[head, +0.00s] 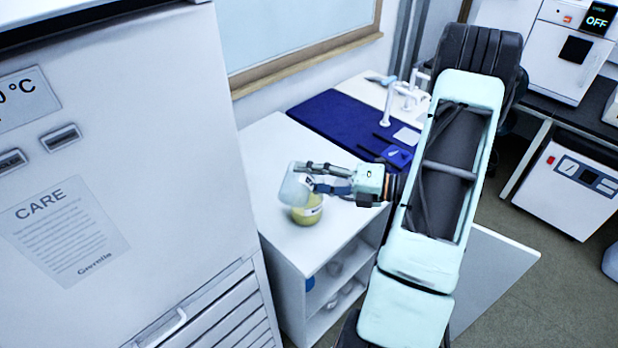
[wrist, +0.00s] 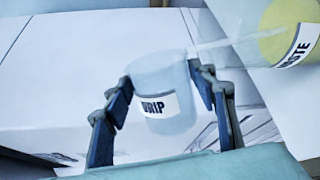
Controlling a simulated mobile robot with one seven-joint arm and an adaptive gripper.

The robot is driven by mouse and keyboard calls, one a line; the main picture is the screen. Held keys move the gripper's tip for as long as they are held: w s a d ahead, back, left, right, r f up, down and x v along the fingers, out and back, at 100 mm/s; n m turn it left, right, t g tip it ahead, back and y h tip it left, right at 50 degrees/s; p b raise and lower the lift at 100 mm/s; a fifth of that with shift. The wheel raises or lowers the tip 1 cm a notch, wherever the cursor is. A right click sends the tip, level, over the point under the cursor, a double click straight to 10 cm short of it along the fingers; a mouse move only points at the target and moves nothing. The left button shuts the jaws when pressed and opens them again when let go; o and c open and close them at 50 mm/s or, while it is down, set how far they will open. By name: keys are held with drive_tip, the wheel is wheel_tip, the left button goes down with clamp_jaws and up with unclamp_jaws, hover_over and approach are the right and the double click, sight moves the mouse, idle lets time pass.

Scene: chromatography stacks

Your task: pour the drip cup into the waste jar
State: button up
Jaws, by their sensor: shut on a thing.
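The drip cup (wrist: 160,72), a translucent pale cup labelled DRIP, is between my gripper's fingers (wrist: 155,112), which are shut on it. In the head view, my gripper (head: 318,178) holds the cup (head: 294,190) just above the waste jar (head: 306,215), and the cup looks tilted. The jar stands on the white cabinet top and has yellow contents. In the wrist view the jar (wrist: 272,42) is at the upper right, its label partly cut off. A thin pale streak runs from the cup's rim toward the jar; it looks like liquid. The cup's inside is hard to make out.
The white cabinet (head: 268,150) has open shelves below with several items. A blue mat (head: 335,115) with a white stand (head: 388,103) lies behind my gripper. A tall white fridge-like unit (head: 150,170) stands close on the left. Clear cabinet top lies around the jar.

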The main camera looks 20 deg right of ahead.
drive_tip(key=shift+w+m, duration=0.1)
drive_tip(key=shift+m, duration=0.2)
drive_tip(key=shift+d, duration=0.1)
drive_tip(key=shift+w+d+m, duration=0.1)
drive_tip(key=shift+w+m, duration=0.05)
drive_tip(key=shift+m, duration=0.35)
drive_tip(key=shift+w+d+m+g, duration=0.2)
drive_tip(key=shift+m+g, duration=0.1)
drive_tip(key=shift+m, duration=0.2)
drive_tip(key=shift+w+d+m+y, duration=0.15)
drive_tip(key=shift+m+y, duration=0.15)
drive_tip(key=shift+m, duration=0.2)
